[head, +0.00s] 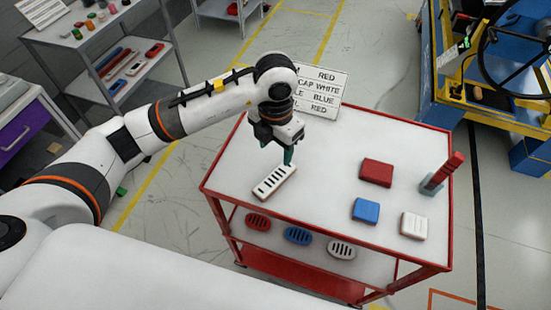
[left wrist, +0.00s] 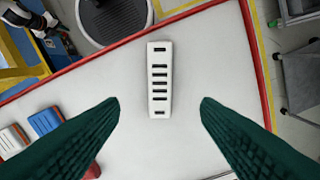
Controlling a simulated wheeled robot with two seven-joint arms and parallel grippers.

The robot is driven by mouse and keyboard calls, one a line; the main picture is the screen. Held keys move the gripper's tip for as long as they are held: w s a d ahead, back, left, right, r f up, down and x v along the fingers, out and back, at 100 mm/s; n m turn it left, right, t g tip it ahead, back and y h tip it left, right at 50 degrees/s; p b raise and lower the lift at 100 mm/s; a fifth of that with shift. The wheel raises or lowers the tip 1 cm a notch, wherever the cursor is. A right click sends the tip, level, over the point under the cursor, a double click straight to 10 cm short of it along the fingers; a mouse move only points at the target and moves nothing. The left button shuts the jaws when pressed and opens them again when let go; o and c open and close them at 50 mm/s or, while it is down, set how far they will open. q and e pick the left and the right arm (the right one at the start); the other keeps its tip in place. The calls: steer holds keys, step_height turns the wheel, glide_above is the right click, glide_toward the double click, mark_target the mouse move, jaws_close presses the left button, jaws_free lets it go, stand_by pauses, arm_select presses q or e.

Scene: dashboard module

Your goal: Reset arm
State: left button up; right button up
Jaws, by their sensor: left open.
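My left gripper (head: 288,155) is over the left part of the red-edged table (head: 330,143). In the left wrist view its two green fingers (left wrist: 160,105) are wide apart with nothing between the tips. A white slotted vent piece (head: 274,182) lies on the table just below the gripper. In the left wrist view the vent piece (left wrist: 160,80) lies flat beyond the fingertips, apart from both. My right gripper is in neither view.
On the table's right lie a red block (head: 376,172), a blue block (head: 366,210) and a white block (head: 414,225). A red bar stands in a grey holder (head: 431,184). A sign (head: 320,90) stands behind. Red, blue and white slotted pieces (head: 298,236) lie on the lower shelf.

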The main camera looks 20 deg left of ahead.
arm_select(q)
steer(key=shift+r, duration=0.4)
